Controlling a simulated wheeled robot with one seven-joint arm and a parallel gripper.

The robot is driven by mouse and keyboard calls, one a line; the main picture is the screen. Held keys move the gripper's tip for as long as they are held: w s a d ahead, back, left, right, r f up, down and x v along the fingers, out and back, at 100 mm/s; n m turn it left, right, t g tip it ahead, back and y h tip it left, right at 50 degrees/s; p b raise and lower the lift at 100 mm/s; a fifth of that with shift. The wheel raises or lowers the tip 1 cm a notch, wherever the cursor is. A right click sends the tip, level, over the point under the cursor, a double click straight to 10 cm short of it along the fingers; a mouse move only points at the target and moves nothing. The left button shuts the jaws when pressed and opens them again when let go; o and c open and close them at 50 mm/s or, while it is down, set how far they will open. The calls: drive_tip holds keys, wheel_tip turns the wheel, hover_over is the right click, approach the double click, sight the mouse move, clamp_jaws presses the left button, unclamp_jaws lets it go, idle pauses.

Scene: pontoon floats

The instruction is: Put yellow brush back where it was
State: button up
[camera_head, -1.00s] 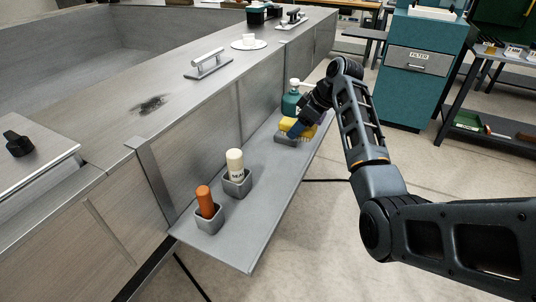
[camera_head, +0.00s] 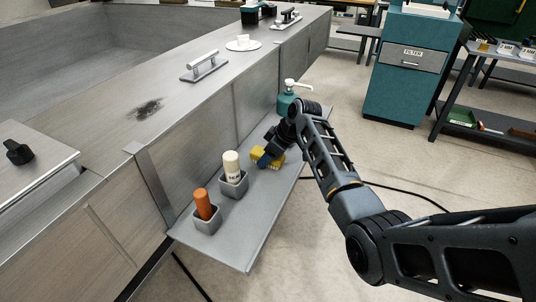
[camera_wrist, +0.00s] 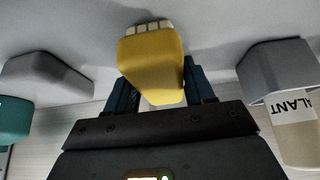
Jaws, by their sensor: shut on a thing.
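The yellow brush (camera_head: 272,157) is held by my gripper (camera_head: 266,160) low over the grey side shelf (camera_head: 233,237). In the wrist view the brush (camera_wrist: 152,62) sits between the two dark fingers, its pale bristles facing the shelf surface. I cannot tell whether the bristles touch the shelf. A grey holder (camera_wrist: 45,76) stands on one side of the brush; in the head view my arm hides it. On the other side is the grey cup (camera_wrist: 275,72) with the cream sealant bottle (camera_wrist: 297,135), also seen in the head view (camera_head: 232,165).
A teal pump bottle (camera_head: 286,101) stands at the shelf's far end, partly behind my arm. An orange-handled tool (camera_head: 204,204) stands in a near cup (camera_head: 207,222). The steel counter wall borders the shelf; its near right part is bare. A dark smudge (camera_head: 146,108) marks the counter.

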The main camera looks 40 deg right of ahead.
drive_tip(key=o, duration=1)
drive_tip(key=shift+r, duration=0.15)
drive_tip(key=v, duration=1.1)
drive_tip(key=shift+s+r, duration=0.25)
drive_tip(key=shift+r, duration=0.05)
drive_tip(key=shift+d, duration=0.1)
